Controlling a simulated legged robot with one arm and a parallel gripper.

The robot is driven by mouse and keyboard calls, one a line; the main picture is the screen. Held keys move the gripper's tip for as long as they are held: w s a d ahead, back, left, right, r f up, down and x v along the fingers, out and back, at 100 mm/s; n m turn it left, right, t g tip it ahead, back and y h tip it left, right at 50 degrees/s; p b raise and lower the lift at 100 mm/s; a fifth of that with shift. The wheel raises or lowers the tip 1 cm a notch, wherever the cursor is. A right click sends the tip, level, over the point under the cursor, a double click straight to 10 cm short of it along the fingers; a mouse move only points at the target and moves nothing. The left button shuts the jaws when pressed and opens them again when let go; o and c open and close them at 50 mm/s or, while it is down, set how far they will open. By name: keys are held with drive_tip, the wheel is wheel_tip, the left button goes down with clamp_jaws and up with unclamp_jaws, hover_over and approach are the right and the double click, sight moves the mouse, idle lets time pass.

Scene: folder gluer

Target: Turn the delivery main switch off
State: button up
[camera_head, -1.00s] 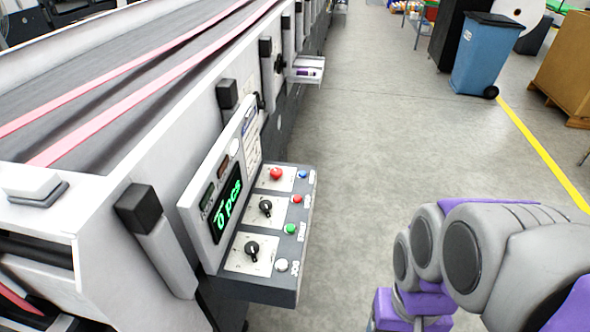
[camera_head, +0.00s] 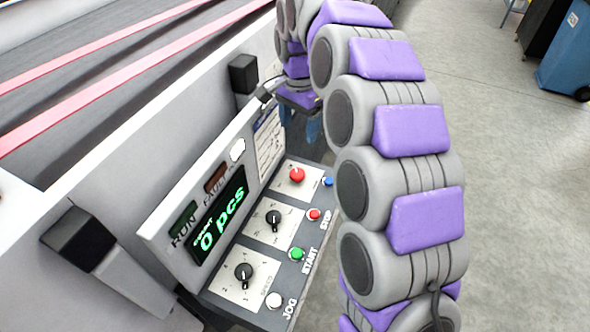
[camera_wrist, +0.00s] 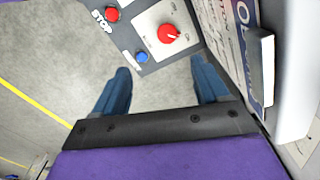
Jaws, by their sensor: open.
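The control panel (camera_head: 222,290) juts from the machine's side. A red rotary knob (camera_head: 297,175) sits on a white plate at its far end; I take it as the main switch, though its label is unreadable. In the wrist view the red knob (camera_wrist: 168,33) has a white pointer line and lies beyond the fingertips, slightly right of their middle. My gripper (camera_wrist: 160,65) is open and empty, its two blue fingers apart over the panel's end. In the head view my gripper (camera_head: 308,124) is just beyond the knob, partly hidden by my arm.
A blue button (camera_wrist: 141,57) and red STOP button (camera_wrist: 112,14) sit beside the knob. Nearer are a green START button (camera_head: 296,254), a white JOG button (camera_head: 274,300) and two black knobs. The display (camera_head: 218,214) reads 0 pcs. Open floor (camera_head: 510,200) lies right.

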drive_tip(key=w+a, duration=0.1)
drive_tip(key=b, duration=0.1)
hover_over(297, 172)
wheel_tip(297, 172, down, 5)
drive_tip(key=shift+m, duration=0.3)
wheel_tip(297, 172, down, 12)
drive_tip(key=shift+d+r+b, duration=0.1)
drive_tip(key=shift+b, duration=1.05)
drive_tip(key=shift+s+f, duration=0.1)
drive_tip(key=shift+f, duration=0.6)
drive_tip(key=shift+a, duration=0.2)
drive_tip(key=shift+d, duration=0.1)
drive_tip(key=c, duration=1.1)
drive_tip(key=shift+o, duration=0.2)
